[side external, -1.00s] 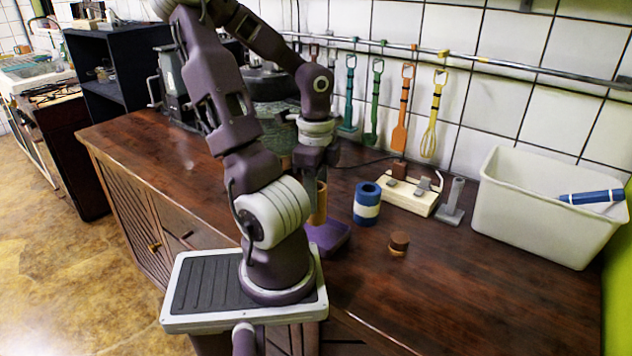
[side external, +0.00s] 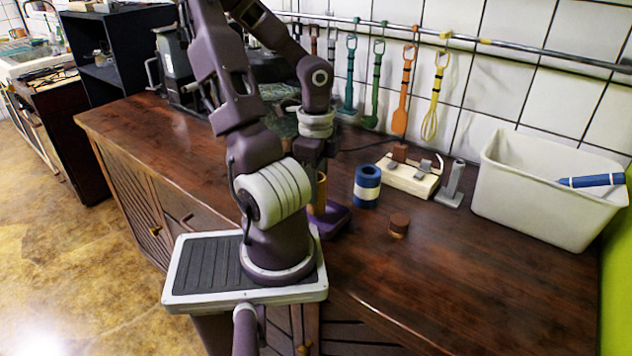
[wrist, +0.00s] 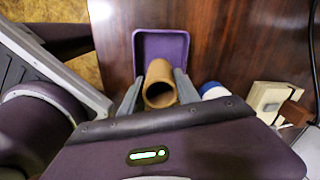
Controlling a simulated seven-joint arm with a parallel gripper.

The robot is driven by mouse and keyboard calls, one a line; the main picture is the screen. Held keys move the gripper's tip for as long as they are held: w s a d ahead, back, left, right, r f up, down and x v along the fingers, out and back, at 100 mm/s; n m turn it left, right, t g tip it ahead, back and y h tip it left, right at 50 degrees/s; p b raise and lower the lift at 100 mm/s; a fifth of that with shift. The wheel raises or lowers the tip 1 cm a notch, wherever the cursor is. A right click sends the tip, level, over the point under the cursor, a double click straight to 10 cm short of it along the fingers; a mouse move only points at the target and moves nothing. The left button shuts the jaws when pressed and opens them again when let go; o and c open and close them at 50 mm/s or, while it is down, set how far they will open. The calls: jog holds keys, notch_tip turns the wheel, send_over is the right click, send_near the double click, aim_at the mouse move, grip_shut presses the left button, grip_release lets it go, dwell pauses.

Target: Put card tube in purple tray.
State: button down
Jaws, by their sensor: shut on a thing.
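The card tube (wrist: 158,70), a brown hollow cylinder, stands roughly upright between the two fingers of my gripper (wrist: 159,88), which is shut on it. In the side external view the tube (side external: 321,190) hangs below my gripper (side external: 318,172), partly hidden by my arm. The purple tray (wrist: 174,38) is a shallow rectangular tray on the counter. In the wrist view the tube overlaps its near part. In the side external view the tray (side external: 333,222) is half hidden behind my arm, and the tube's lower end is at it. I cannot tell whether they touch.
A blue and white roll (side external: 367,186) stands right of the tray, with a small brown cylinder (side external: 399,224) nearby. A wooden block with fittings (side external: 410,178), a grey holder (side external: 451,186) and a white bin (side external: 535,205) stand farther right. The front right counter is clear.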

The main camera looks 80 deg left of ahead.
jog(key=shift+f, duration=0.9)
jog(key=c, duration=0.8)
grip_release()
jog(key=c, duration=0.4)
jog(key=shift+o, duration=0.2)
notch_tip(320, 180, up, 7)
